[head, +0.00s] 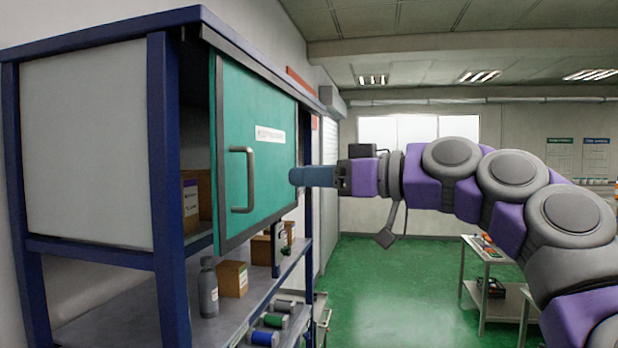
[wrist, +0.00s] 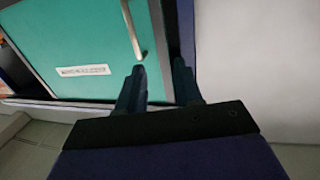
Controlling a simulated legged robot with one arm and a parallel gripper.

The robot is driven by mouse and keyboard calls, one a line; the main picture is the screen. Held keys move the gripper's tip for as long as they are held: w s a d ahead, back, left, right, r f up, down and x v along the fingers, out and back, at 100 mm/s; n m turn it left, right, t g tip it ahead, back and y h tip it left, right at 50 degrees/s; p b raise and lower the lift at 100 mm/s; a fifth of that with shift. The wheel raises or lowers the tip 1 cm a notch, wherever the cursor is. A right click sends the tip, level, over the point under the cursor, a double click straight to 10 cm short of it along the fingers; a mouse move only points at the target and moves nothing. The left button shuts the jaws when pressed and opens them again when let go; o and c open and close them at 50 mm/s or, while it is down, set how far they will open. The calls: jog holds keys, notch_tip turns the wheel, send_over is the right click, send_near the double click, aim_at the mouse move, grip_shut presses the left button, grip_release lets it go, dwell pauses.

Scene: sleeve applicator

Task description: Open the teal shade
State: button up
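The teal shade (head: 265,150) is a flat panel with a grey frame and a white label, across the upper front of the blue-framed cabinet. It also shows in the wrist view (wrist: 85,40). Its grey bar handle (head: 250,180) stands upright near the panel's left edge in the head view. In the wrist view the handle (wrist: 131,28) ends just beyond the left fingertip. My gripper (head: 292,176) points at the panel near its right edge in the head view. Its two fingers are apart with nothing held between them in the wrist view (wrist: 158,68). Contact with the panel cannot be told.
The cabinet's blue post (head: 165,150) stands left of the panel, with boxes (head: 196,195) behind it. A white cart (head: 490,262) stands right. Green floor between is clear.

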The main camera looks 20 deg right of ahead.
jog(key=shift+s+a, duration=0.45)
jog(key=shift+s, duration=0.1)
jog(key=w+d+v, duration=0.1)
jog(key=v, duration=1.7)
jog(key=shift+s+p, duration=0.2)
jog(key=shift+p, duration=0.25)
jog(key=shift+d, duration=0.35)
